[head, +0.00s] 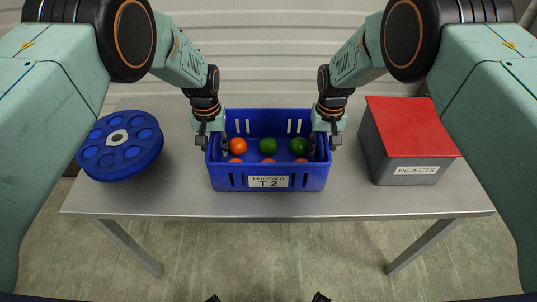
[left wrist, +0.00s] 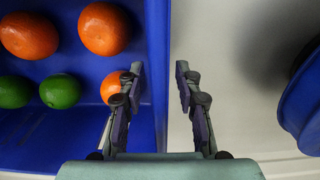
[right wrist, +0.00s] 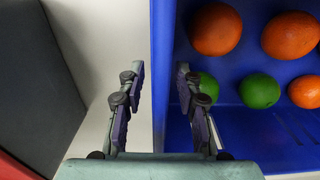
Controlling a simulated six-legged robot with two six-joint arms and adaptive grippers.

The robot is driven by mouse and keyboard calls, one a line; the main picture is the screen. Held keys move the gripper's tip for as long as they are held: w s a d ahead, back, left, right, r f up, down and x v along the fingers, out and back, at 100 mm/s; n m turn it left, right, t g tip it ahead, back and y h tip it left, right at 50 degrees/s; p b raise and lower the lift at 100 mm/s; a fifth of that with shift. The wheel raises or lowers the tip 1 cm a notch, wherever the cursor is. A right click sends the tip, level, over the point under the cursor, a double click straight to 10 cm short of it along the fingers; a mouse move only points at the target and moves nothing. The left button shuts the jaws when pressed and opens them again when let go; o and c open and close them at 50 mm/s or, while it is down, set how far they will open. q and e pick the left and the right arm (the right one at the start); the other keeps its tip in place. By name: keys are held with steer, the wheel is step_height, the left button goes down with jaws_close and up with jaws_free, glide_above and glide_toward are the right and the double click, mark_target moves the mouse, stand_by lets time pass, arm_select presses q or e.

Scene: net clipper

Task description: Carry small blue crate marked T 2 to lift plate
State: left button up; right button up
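The small blue crate (head: 224,178) marked T 2 sits on the grey table, with several orange and green round fruits inside. My left gripper (head: 212,142) is at the crate's left wall. In the left wrist view its open fingers (left wrist: 160,85) stand on either side of that wall (left wrist: 156,40), with a gap to the outer finger. My right gripper (head: 325,142) is at the right wall. In the right wrist view its open fingers (right wrist: 160,85) straddle that wall (right wrist: 163,40). No lift plate can be made out in these views.
A blue round holder with several recesses (head: 120,150) sits on the table (head: 350,203) at the left. A grey box with a red lid, labelled REJECTS (head: 410,150), stands at the right. Bare table lies between the crate and both.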

arm_select(q)
steer(key=shift+s, duration=0.1)
arm_select(e)
steer(key=shift+s+r, duration=0.1)
arm_select(q)
steer(key=shift+s+r, duration=0.2)
steer(key=shift+r, duration=0.05)
steer(key=shift+c, duration=1.2)
arm_select(e)
steer(key=shift+s+r, duration=0.15)
steer(key=shift+s, duration=0.05)
steer(key=shift+c, duration=1.2)
arm_select(q)
steer(key=shift+w+f, duration=0.2)
steer(key=shift+w, duration=0.05)
steer(key=c, duration=0.4)
arm_select(e)
steer(key=shift+w+f, duration=0.2)
steer(key=shift+w, duration=0.05)
steer(key=c, duration=0.4)
arm_select(q)
jaws_close()
arm_select(e)
jaws_close()
arm_select(q)
steer(key=shift+s+r, duration=0.1)
arm_select(e)
steer(key=shift+s+r, duration=0.1)
